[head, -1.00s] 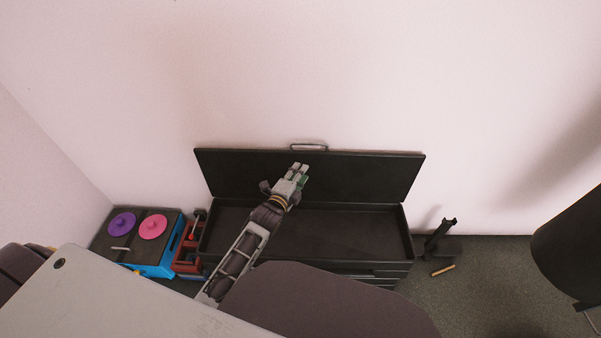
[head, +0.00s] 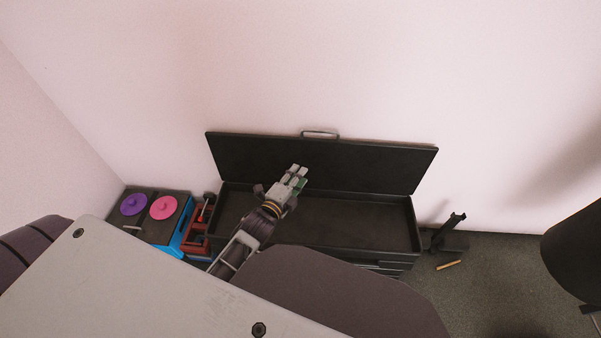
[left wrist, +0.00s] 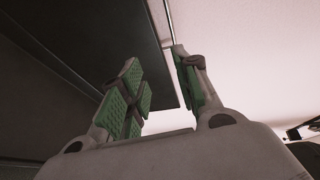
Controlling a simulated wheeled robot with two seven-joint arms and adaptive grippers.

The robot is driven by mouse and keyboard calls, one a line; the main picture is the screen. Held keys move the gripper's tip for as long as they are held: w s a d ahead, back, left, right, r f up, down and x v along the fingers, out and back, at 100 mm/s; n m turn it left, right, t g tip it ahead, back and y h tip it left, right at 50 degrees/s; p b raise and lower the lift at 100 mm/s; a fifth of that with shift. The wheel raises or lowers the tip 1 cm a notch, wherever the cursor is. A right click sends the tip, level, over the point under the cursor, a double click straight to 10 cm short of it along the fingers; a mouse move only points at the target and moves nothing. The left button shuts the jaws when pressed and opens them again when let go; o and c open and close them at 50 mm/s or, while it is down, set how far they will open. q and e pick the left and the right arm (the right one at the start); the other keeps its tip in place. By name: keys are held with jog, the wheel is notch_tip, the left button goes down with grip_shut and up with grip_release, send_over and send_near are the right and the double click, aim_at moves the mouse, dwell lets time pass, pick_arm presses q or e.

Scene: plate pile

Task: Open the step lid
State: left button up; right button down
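The step is a long black box whose lid (head: 360,165) stands raised, leaning back near the wall. A metal handle (head: 320,134) sits at the lid's top edge. The box's interior (head: 350,225) lies exposed and looks empty where visible. My left gripper (head: 298,172) is in front of the lid's inner face, below and left of the handle. In the left wrist view its green-padded fingers (left wrist: 158,72) are apart with nothing held between them. The dark lid (left wrist: 90,30) shows behind them. My right gripper is not in view.
Left of the box are a blue-sided unit (head: 187,225) with purple (head: 133,204) and pink (head: 163,207) discs, and a red item (head: 196,238). Right of it, a black stand (head: 450,232) and a small wooden stick (head: 449,265) lie on grey floor. A dark rounded object (head: 578,252) is at far right.

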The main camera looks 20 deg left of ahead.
pick_arm(q)
jog(key=shift+s+a+r, duration=0.1)
jog(key=shift+s, duration=0.8)
